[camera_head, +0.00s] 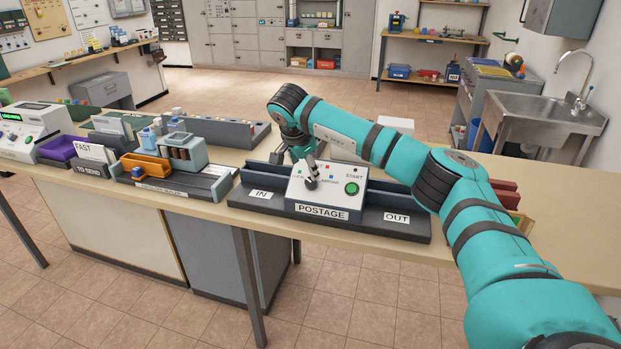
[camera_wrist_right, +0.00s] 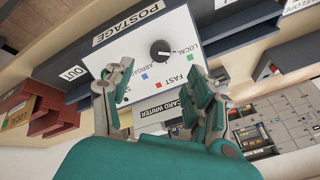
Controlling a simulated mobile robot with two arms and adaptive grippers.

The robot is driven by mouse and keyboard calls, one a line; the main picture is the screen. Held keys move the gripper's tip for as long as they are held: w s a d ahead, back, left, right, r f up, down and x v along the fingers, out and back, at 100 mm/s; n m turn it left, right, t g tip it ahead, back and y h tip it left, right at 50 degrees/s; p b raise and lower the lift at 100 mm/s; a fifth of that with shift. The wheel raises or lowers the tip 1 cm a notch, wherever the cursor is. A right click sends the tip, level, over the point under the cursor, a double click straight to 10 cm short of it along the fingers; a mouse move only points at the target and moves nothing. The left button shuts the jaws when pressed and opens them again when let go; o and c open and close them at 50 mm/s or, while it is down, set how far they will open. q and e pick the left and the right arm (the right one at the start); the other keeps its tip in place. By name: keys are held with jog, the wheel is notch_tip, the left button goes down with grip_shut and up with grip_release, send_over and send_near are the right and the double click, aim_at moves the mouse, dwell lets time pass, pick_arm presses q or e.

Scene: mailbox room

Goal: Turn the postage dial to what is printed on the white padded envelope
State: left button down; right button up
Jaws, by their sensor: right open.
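The postage machine (camera_head: 323,214) stands on the long counter, with a white sloped panel and a green START button (camera_head: 351,188). Its dark round dial (camera_wrist_right: 160,50) shows in the wrist view; its white mark seems to point toward LOCAL. FAST and ABROAD are the other printed settings. My right gripper (camera_head: 312,170) is over the panel close to the dial; in the wrist view its open fingers (camera_wrist_right: 160,78) are spread below the dial, with nothing between them. A white envelope (camera_head: 91,152) printed FAST stands in the TO SEND tray (camera_head: 88,168). My left gripper is out of view.
Dark IN and OUT beds (camera_head: 398,224) flank the postage panel. Left of it stand another machine with an orange tray (camera_head: 146,166), a purple tray (camera_head: 58,149) and a machine with a green display (camera_head: 28,127). A steel sink (camera_head: 543,115) is at the back right.

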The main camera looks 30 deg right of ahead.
aim_at(310, 181)
jog(key=p+x, duration=0.1)
jog(key=x, duration=0.7)
jog(key=shift+w+f, duration=0.15)
jog(key=shift+f, duration=0.1)
jog(key=c, duration=1.1)
